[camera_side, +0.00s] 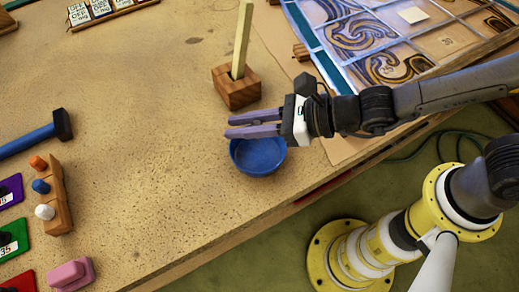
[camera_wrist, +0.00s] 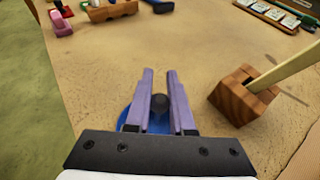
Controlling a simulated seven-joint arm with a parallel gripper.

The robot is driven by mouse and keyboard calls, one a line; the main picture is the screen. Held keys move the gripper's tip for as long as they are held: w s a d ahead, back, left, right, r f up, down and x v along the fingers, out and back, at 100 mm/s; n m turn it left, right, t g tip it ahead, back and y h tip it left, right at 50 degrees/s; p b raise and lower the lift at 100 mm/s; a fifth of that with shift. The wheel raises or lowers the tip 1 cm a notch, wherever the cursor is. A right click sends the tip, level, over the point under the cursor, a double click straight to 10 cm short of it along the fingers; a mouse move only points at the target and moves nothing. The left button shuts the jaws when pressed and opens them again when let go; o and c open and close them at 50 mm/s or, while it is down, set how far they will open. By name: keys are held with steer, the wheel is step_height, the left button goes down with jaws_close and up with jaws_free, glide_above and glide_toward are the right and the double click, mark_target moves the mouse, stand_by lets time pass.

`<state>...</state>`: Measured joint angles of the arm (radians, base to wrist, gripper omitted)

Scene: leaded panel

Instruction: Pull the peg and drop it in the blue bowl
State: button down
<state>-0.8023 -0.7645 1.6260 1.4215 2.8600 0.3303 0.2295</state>
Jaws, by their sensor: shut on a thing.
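My gripper (camera_side: 228,126) is over the blue bowl (camera_side: 262,158), near the table's front edge. Its purple fingers are shut on a dark, round-ended piece (camera_wrist: 159,101), which shows between them in the wrist view. The piece is mostly hidden, and I cannot tell for sure whether it is the peg. The bowl shows partly behind the fingers in the wrist view (camera_wrist: 124,116). A wooden block (camera_side: 236,92) with a pale upright stick (camera_side: 241,42) in it stands just beyond the bowl. The same block (camera_wrist: 240,98) is right of the fingers in the wrist view.
A wooden rack (camera_side: 58,212) with orange, blue and white knobs stands at the left. Near it are a blue-handled hammer (camera_side: 38,134), a pink block (camera_side: 70,274) and coloured plates (camera_side: 14,238). The leaded panel (camera_side: 390,50) lies at upper right. The table's middle is clear.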

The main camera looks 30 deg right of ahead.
steer(key=c, duration=0.7)
jaws_free()
steer(key=v, duration=1.4)
steer(key=w+d+r+n+t+h, duration=0.1)
steer(key=w+d+r+n+t, duration=0.15)
steer(key=d+r+n, duration=0.8)
steer(key=s+d+f+n+g+h, duration=0.2)
steer(key=s+d+f+n+h, duration=0.1)
steer(key=d+n, duration=0.4)
steer(key=s+d+f+n+g+h, duration=0.3)
steer(key=s+d+n+h, duration=0.3)
steer(key=d+n, duration=0.1)
steer(key=shift+s+d+f+n+h, duration=0.25)
steer(key=shift+d+n+h, duration=0.15)
steer(key=shift+n, duration=0.15)
